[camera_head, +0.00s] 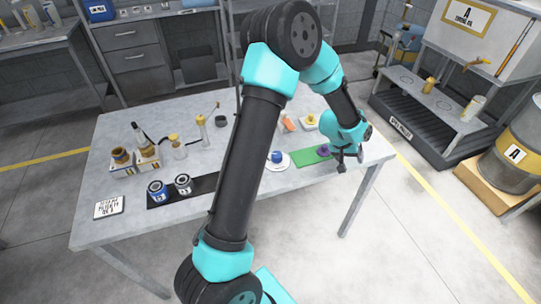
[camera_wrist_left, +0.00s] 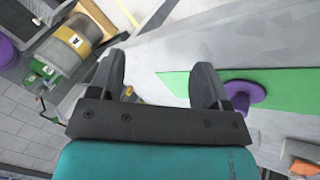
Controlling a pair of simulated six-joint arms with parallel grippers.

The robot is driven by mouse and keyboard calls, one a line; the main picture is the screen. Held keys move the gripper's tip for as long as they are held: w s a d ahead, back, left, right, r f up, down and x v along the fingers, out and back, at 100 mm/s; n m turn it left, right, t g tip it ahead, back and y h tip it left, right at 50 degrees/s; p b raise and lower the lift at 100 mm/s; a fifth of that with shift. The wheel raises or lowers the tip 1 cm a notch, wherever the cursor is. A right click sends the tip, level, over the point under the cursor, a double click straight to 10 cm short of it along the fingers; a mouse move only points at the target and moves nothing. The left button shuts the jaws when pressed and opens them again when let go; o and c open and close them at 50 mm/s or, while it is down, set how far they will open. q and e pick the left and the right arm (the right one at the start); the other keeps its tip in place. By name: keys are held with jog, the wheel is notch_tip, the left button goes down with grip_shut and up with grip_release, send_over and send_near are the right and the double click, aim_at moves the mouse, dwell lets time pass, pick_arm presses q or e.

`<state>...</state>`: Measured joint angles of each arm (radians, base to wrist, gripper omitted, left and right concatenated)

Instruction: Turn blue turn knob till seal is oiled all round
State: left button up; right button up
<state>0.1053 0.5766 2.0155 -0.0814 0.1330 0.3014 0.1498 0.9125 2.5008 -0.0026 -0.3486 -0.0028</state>
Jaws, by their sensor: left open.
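The blue knob (camera_head: 277,156) sits on a round white plate (camera_head: 284,164) near the table's front edge, just right of my arm in the head view. My left gripper (camera_head: 350,164) is at the table's right end, well right of the blue knob, beside a green mat (camera_head: 306,157) with a purple knob (camera_head: 323,150). In the left wrist view, my left gripper (camera_wrist_left: 158,80) is open with nothing between its fingers. The purple knob (camera_wrist_left: 245,93) is just right of the right finger there. I cannot make out the seal or any oil. My right gripper does not show.
An orange-and-white item (camera_head: 289,124) lies behind the plate. A barrel (camera_head: 515,152) stands at right, off the table.

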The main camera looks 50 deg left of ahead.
pick_arm(q)
jog(key=s+a+r+n, duration=0.1)
jog(key=a, duration=0.2)
jog(key=s+a+r+n, duration=0.1)
jog(key=a+n, duration=0.1)
jog(key=a, duration=0.1)
jog(key=s+a+r+n+g, duration=0.1)
jog(key=s+a+n, duration=0.1)
jog(key=a, duration=0.1)
jog(key=shift+a, duration=0.2)
jog(key=s+a+r+n+g, duration=0.1)
jog(key=s+a+r+n, duration=0.4)
jog(key=s+a, duration=0.3)
jog(key=s+a+r+n+g+h, duration=0.1)
jog(key=s+a+r+n, duration=0.4)
jog(key=s+a+n, duration=0.3)
jog(key=shift+r, duration=0.25)
jog(key=shift+d, duration=0.1)
jog(key=x, duration=1.7)
jog(key=shift+f, duration=0.2)
